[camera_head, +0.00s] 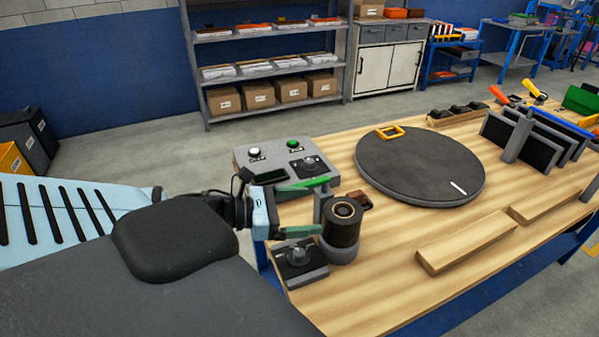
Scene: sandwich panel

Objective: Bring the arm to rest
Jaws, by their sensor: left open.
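My left gripper (318,207) is at the near left part of the wooden workbench (390,275), its arm coming in from the left. Its two green-tipped fingers are spread apart, one farther back and one nearer. A dark cylinder with a copper-coloured ring on top (342,222) stands upright in a grey holder just right of the fingertips. I cannot tell whether the fingers touch it or the holder. Nothing is visibly held. My right gripper is not in view.
A grey control panel (245,160) with buttons and a knob stands behind the gripper. A small knob box (306,275) is in front. A dark round turntable (420,165), wooden blocks (466,243) and a panel rack (516,135) lie right. Bare wood shows at the front middle.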

